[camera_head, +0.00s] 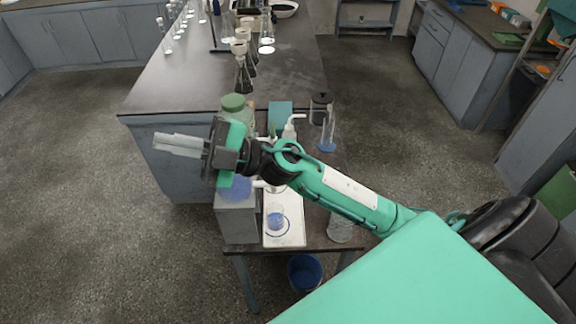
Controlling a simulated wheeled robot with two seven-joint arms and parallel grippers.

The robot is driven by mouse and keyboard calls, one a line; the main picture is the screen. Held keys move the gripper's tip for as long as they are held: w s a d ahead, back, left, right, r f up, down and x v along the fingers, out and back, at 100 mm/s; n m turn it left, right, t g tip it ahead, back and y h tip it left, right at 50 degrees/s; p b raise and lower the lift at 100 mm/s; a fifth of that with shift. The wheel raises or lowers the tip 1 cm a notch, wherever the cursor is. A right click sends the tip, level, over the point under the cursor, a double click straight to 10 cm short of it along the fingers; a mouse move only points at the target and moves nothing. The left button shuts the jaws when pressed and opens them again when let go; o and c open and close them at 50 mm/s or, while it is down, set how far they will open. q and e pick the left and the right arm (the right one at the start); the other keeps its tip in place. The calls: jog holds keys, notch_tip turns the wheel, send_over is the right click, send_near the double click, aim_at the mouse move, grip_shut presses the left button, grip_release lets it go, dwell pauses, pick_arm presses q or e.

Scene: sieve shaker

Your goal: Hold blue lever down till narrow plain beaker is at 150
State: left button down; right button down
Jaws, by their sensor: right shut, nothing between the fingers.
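My right arm comes in from the right and crosses above the small bench. Its gripper (158,142) is shut and empty, pointing left over the floor beyond the bench's left side. A small clear beaker (276,220) with blue contents stands on a white board (290,238), beside a grey box-shaped device (238,226). A blue mass (236,188) shows at the top of that device, partly behind my arm. I cannot make out the blue lever; my arm hides part of the device. The beaker's marks are too small to read. My left gripper is not in view.
A green-lidded jar (233,104), a teal box (280,113) and a blue-based glass cylinder (328,138) stand behind my arm. A clear glass vessel (341,229) stands right of the board. A blue bucket (305,273) is below the front edge. Floor at left is free.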

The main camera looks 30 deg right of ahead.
jog(key=d+f+n+g+h, duration=0.5)
jog(key=f+n+g+h, duration=0.35)
jog(key=f+h, duration=0.25)
jog(key=w+d+m+h, duration=0.1)
jog(key=d+m+h, duration=0.1)
jog(key=d+h, duration=0.3)
jog(key=w+d+r+m+h, duration=0.1)
jog(key=d+h, duration=0.4)
jog(key=d, duration=0.9)
jog(key=shift+w+r+m+h, duration=0.15)
jog(key=shift+w+m+h, duration=0.15)
jog(key=shift+w+m, duration=0.65)
jog(key=shift+s+a, duration=0.1)
jog(key=shift+s, duration=0.05)
